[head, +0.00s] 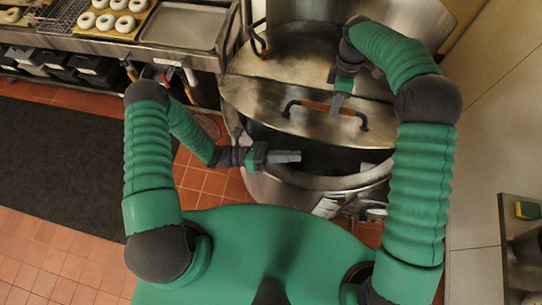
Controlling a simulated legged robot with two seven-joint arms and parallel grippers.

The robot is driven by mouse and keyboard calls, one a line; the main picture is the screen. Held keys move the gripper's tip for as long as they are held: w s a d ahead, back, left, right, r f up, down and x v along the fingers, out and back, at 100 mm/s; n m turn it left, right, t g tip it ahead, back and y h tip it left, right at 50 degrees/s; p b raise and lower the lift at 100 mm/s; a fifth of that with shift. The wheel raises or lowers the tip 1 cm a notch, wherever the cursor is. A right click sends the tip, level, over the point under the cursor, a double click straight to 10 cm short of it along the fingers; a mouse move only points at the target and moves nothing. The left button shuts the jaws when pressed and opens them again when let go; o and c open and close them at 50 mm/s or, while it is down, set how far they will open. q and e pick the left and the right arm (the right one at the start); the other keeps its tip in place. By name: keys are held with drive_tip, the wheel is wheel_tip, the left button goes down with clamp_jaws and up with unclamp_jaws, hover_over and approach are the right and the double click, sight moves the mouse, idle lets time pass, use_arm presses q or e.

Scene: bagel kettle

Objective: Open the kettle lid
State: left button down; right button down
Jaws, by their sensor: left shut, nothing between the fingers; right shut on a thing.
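The large steel kettle (275,190) stands at the upper middle. Its hinged front lid (262,98) is tilted up, and the dark inside shows below the lid's front edge. My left gripper (298,156) is shut and empty, pointing right in front of the opening, below the lid edge. I cannot tell whether it touches the kettle.
A second handle (258,38) is on the kettle's back left. A steel counter (225,60) at the upper left holds a board of bagels (105,22) and an empty tray (185,25). A dark mat (60,150) covers the left floor. A sponge (527,210) lies far right.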

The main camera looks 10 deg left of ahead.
use_arm(q)
drive_tip(key=shift+w+a+r, duration=0.1)
drive_tip(key=shift+w+r, duration=0.45)
drive_tip(key=shift+r, duration=0.25)
drive_tip(key=shift+w+r, duration=0.55)
drive_tip(key=shift+r, duration=0.25)
use_arm(e)
drive_tip(key=shift+w+d+f, duration=0.1)
drive_tip(key=shift+w+d, duration=0.05)
drive_tip(key=shift+w, duration=0.2)
use_arm(q)
drive_tip(key=shift+r, duration=0.1)
